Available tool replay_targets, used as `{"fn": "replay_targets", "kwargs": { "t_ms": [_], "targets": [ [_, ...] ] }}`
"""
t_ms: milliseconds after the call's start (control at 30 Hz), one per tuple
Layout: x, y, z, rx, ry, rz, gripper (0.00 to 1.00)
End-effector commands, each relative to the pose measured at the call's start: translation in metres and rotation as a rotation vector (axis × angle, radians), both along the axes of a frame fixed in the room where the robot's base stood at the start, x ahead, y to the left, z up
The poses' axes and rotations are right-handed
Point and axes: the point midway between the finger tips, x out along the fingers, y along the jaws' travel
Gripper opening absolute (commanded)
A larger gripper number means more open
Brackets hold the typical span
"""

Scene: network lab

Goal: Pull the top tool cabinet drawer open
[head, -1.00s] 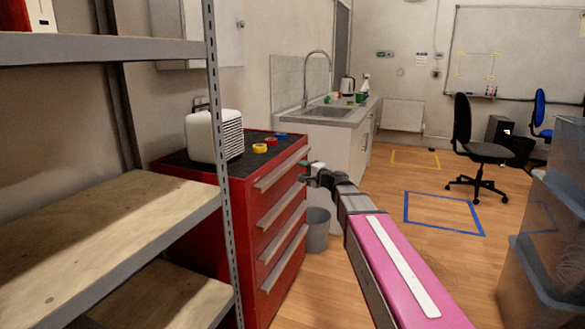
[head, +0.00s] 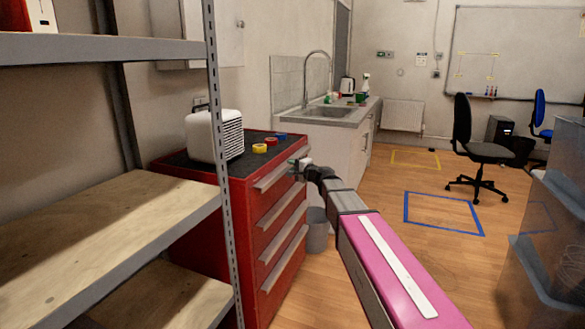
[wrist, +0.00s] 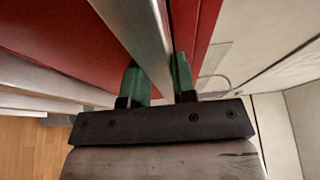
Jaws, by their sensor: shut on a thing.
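The red tool cabinet (head: 225,250) stands left of centre in the head view, with several drawers and long silver handles. Its top drawer handle (head: 272,178) runs along the upper front edge. The top drawer looks closed, level with those below. My gripper (head: 300,165) is at the far end of this handle. In the wrist view my gripper (wrist: 160,82) has one green finger on each side of the silver handle bar (wrist: 148,40), shut on it. The red drawer front (wrist: 70,30) shows behind the bar.
A metal shelf (head: 110,215) with wooden boards stands at the near left. A white box-shaped device (head: 205,135) and tape rolls (head: 265,145) sit on the cabinet. A grey bin (head: 317,232) stands beyond it. Clear stacked boxes (head: 545,265) are at right. Floor between is open.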

Motion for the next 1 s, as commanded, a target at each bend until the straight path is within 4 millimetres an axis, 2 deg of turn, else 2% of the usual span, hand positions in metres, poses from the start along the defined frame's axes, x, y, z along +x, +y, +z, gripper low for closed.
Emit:
{"fn": "replay_targets", "kwargs": {
  "t_ms": [167, 367, 1000],
  "targets": [
    [-0.005, -0.008, -0.003, -0.008, 0.002, 0.001, 0.00],
    [-0.019, -0.043, -0.004, -0.009, 0.003, -0.002, 0.00],
    [-0.088, -0.236, -0.005, -0.008, 0.006, -0.002, 0.00]
  ]
}}
